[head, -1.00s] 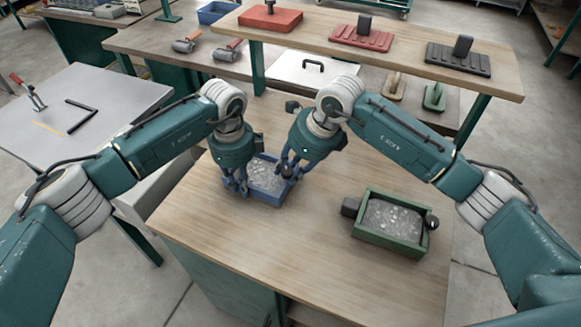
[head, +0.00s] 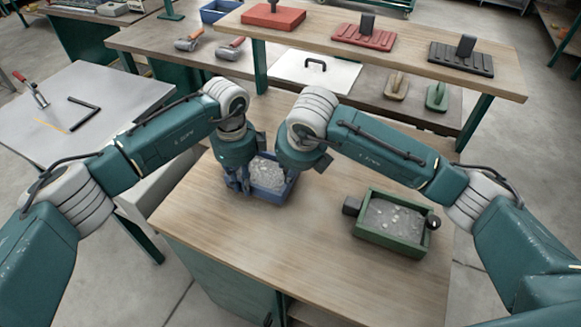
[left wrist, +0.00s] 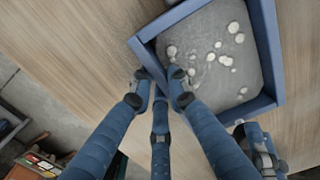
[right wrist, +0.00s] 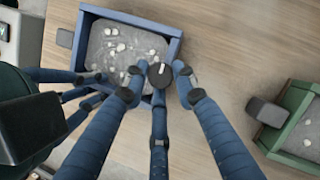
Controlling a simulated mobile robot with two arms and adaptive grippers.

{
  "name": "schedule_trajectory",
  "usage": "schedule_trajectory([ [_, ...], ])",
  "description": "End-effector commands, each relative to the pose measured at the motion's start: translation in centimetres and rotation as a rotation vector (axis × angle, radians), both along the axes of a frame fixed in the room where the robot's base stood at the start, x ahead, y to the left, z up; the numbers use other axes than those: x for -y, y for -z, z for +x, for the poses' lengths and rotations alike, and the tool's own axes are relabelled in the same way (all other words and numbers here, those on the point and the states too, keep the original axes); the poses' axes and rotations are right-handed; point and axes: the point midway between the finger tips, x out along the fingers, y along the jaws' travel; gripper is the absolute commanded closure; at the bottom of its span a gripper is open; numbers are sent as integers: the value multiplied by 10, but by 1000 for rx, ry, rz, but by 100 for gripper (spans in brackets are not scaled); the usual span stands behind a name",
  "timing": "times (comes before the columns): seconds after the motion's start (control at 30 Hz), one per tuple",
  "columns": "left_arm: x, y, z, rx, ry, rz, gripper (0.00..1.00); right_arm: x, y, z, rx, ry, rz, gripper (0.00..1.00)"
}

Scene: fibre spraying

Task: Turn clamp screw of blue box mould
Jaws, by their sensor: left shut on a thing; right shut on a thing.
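The blue box mould (head: 270,193), filled with grey mix with pale lumps, sits on the wooden table. It also shows in the left wrist view (left wrist: 268,45) and the right wrist view (right wrist: 135,18). My left gripper (head: 238,184) is shut on the mould's wall near a corner, as the left wrist view (left wrist: 160,88) shows. In the right wrist view, the round dark clamp screw knob (right wrist: 160,75) with a pale mark stands at the mould's wall. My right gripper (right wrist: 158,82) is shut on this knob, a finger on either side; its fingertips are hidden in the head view.
A green box mould (head: 365,240) with similar mix stands to the right on the same table. A raised shelf (head: 400,50) with stamps runs along the back. The table front is clear. My two wrists are close together over the blue mould.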

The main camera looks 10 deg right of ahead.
Motion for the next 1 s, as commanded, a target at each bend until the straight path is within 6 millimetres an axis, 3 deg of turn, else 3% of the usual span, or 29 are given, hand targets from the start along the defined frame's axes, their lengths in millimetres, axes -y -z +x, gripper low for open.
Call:
schedule_trajectory([
  [0.57,3,2,-5,-10,10,-2,100,-3,-6,5,18,30,11,99],
  [0.6,3,2,-5,-11,10,-1,100,-2,-6,5,17,30,10,65],
  [0.63,3,2,-5,-11,10,-1,100,-2,-6,4,17,30,10,59],
  [1.0,1,2,-3,-9,5,-2,100,-1,-5,1,7,29,4,56],
])
